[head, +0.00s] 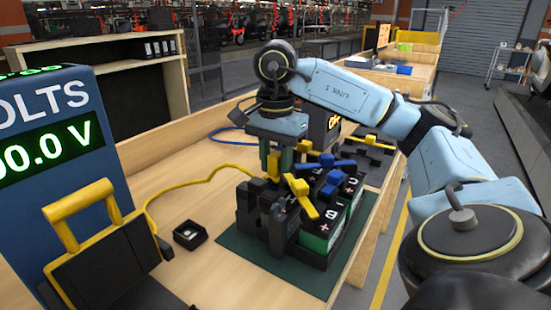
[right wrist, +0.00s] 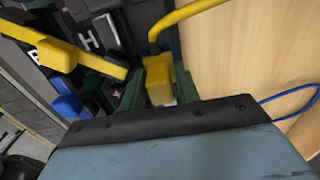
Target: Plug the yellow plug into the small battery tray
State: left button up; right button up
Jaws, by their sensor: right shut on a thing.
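The yellow plug (head: 273,166) is held between the green fingers of my right gripper (head: 276,163), at the left rear of the battery tray. In the right wrist view the plug (right wrist: 158,80) sits between both fingers, with its yellow cable arching away. The black battery tray (head: 280,236) stands on a green mat and holds batteries with black and green sides. The plug's lower end is close to the tray's dark rear-left part; I cannot tell whether it touches or enters a socket. My left gripper is out of view.
Yellow (head: 301,197) and blue (head: 337,181) levers stick up from the batteries beside my gripper. The yellow cable (head: 185,183) runs left across the bench. A small black box (head: 190,235) and the blue voltmeter (head: 45,130) stand left. Bare wood lies between.

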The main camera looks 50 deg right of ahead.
jog(key=shift+f, duration=0.25)
jog(key=o, duration=1.1)
jog(key=shift+c, duration=0.2)
notch_tip(320, 180, up, 13)
jog(key=p, duration=1)
jog(key=shift+r, duration=0.2)
jog(key=shift+r, duration=0.1)
